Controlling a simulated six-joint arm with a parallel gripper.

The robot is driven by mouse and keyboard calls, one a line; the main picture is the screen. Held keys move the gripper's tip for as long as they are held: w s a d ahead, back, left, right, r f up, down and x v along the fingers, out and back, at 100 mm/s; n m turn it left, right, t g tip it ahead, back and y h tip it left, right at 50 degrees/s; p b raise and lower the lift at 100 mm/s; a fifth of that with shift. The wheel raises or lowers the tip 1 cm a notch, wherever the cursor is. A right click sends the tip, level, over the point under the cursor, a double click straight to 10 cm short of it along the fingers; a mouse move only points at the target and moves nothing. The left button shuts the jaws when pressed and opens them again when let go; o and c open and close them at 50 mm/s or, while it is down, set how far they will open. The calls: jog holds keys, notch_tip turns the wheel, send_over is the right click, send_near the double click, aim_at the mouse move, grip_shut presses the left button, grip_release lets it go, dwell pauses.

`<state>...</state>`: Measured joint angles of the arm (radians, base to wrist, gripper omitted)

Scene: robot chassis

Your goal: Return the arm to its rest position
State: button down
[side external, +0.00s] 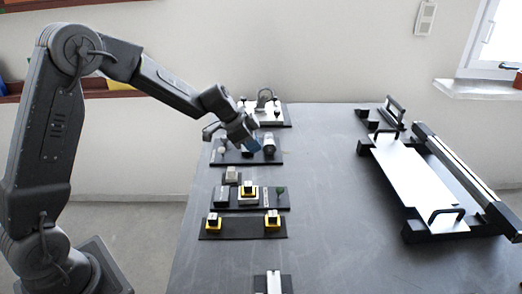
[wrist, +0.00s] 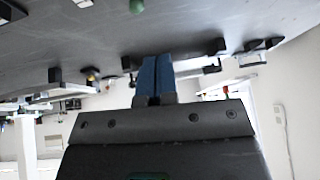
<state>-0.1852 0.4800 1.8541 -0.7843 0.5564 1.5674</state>
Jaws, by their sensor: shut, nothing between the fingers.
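My gripper (side external: 253,146) has blue fingertips and hangs above the far half of the dark table (side external: 330,200), over the row of dark plates. In the wrist view my gripper (wrist: 157,78) shows its two blue fingers pressed together, with nothing between them. My arm reaches in from the left, bent at the elbow, with the wrist angled down to the right. From the side view I cannot tell how high the fingertips are above the parts behind them.
A plate with yellow-and-black blocks (side external: 243,235) and a plate with mixed parts (side external: 280,205) lie below my gripper. More parts stand farther back. A white panel on a black frame (side external: 408,232) fills the right side. The table's middle is clear.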

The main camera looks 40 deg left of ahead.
jog(key=shift+s+r, duration=0.3)
jog(key=s+d+r+n+y, duration=0.1)
jog(key=s+d+r+n, duration=0.1)
jog(key=s+r, duration=0.35)
jog(key=s+d+r+n, duration=0.1)
jog(key=s+d+r, duration=0.15)
jog(key=s, duration=0.65)
jog(key=s+d+r+n+y, duration=0.1)
jog(key=s+r+n, duration=0.1)
jog(key=s+r, duration=0.45)
jog(key=s+f+n+y, duration=0.1)
jog(key=s+f+n, duration=0.1)
jog(key=s, duration=0.8)
jog(key=shift+a+f+n+t+y, duration=0.3)
jog(key=shift+a+n, duration=0.15)
jog(key=shift+n, duration=0.35)
jog(key=shift+w, duration=0.1)
